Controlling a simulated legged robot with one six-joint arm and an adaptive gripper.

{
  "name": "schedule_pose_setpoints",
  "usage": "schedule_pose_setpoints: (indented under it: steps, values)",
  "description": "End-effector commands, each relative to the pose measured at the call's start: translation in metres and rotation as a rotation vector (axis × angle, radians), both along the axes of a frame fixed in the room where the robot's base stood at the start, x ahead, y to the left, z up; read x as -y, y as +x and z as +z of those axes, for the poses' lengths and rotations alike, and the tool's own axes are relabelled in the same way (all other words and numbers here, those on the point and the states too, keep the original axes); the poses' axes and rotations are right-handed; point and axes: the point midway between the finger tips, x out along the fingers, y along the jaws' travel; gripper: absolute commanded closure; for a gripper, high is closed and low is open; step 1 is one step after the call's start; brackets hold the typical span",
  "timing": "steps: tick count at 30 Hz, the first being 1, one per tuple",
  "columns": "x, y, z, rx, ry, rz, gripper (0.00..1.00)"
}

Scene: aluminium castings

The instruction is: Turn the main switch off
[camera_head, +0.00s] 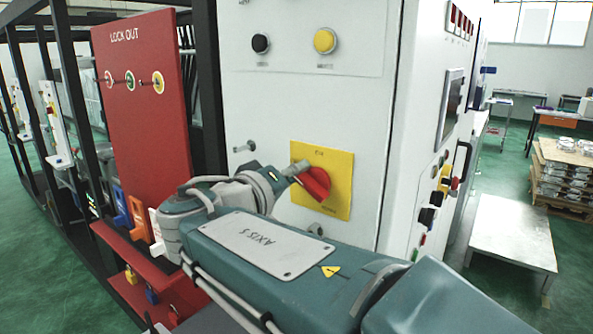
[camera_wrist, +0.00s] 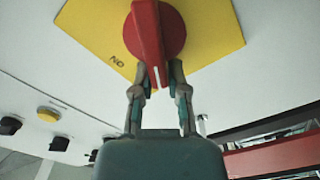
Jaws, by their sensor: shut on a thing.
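The main switch is a red rotary handle (camera_head: 317,186) on a yellow square plate (camera_head: 340,165) on the front of the white cabinet. In the wrist view the red handle (camera_wrist: 148,40) shows close up, its white mark toward my gripper. The yellow plate (camera_wrist: 95,35) carries an "ON" label, and the handle's marked end points to one side of that label. My gripper (camera_head: 298,170) reaches the handle from the left. In the wrist view its two fingers (camera_wrist: 159,78) stand on either side of the handle's end, closed on it. The fingertips are partly hidden behind the handle.
A red lock-out board (camera_head: 140,120) with hanging padlocks stands left of the cabinet (camera_head: 300,110). A black button (camera_head: 261,43) and a yellow button (camera_head: 324,40) sit above the switch. A low metal table (camera_head: 515,235) and stacked castings (camera_head: 570,170) are at right.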

Motion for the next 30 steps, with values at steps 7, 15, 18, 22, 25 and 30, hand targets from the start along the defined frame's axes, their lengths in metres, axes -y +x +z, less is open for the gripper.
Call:
schedule_pose_setpoints:
  steps: [7, 15, 18, 22, 25, 30]
  values:
    - [0.0002, 0.0009, -0.0072, -0.061, -0.062, -0.004, 1.0]
    - [0.0002, 0.001, -0.0077, -0.074, -0.078, -0.005, 1.0]
    - [0.0002, 0.001, -0.0077, -0.074, -0.078, -0.005, 1.0]
    - [0.0002, 0.0011, -0.0078, -0.074, -0.078, -0.005, 1.0]
    - [0.0003, 0.0011, -0.0076, -0.073, -0.077, -0.005, 0.51]
    - [0.0013, 0.0006, -0.0056, -0.07, -0.076, -0.005, 0.47]
